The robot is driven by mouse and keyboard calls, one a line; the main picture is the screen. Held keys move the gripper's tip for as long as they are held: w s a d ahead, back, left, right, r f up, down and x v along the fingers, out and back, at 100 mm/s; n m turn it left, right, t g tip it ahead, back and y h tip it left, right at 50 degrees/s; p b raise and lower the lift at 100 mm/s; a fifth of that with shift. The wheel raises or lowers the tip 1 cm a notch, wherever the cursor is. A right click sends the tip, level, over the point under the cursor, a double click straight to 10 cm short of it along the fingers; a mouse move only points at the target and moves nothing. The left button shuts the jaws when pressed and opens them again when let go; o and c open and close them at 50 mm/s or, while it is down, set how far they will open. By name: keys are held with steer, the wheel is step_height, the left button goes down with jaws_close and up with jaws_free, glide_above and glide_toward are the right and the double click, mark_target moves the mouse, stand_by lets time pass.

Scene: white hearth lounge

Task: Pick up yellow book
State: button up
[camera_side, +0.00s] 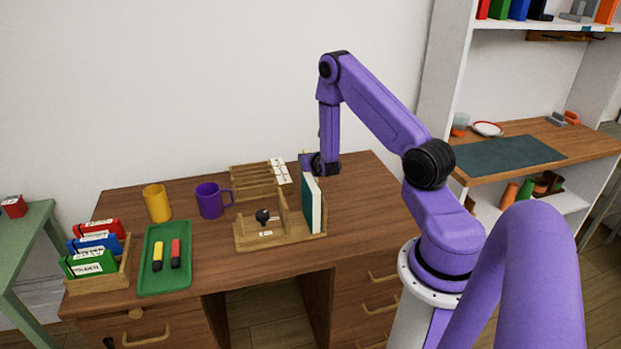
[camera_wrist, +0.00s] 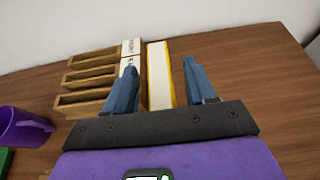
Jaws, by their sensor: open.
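The yellow book (camera_wrist: 160,85) stands upright in the wrist view, with a pale page edge and thin yellow cover edges. It lies between the two blue fingers of my gripper (camera_wrist: 159,66), with a gap to each finger. My gripper is open. In the side view my gripper (camera_side: 318,165) is low over the back right of the desk, behind the teal book (camera_side: 312,205). There the yellow book is mostly hidden by my gripper and the teal book.
A wooden slotted rack (camera_side: 250,180) with a white labelled item (camera_side: 281,171) stands just left of my gripper. A wooden organiser (camera_side: 270,238) holds the teal book. A purple mug (camera_side: 209,201), a yellow mug (camera_side: 157,204) and a green tray (camera_side: 165,259) stand farther left. The right desktop is clear.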

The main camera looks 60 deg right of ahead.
jaws_close()
steer(key=shift+r, duration=0.1)
